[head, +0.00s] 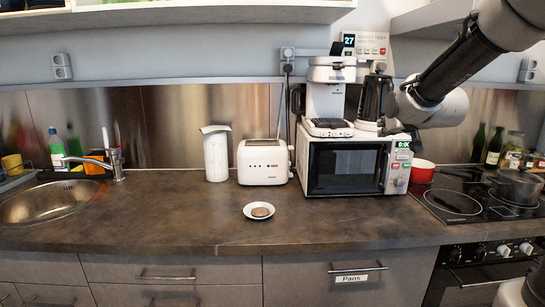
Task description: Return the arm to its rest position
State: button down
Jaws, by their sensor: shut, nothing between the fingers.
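My arm reaches in from the upper right, with white joints and a dark link.
The microwave (345,168) carries a white coffee maker (327,95). Left of it stand a toaster (263,161) and a white jug (215,153). A saucer (259,211) lies in front. A red pot (422,171) and hob (470,202) are right. Wall cabinets (180,13) hang above.

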jog(key=s+f+g, duration=0.4)
jog(key=s+f, duration=0.1)
jog(key=s, duration=0.5)
jog(key=s+f+g, duration=0.4)
jog(key=s, duration=0.5)
jog(key=s+r+g, duration=0.1)
jog(key=s, duration=1.4)
jog(key=shift+d, duration=0.35)
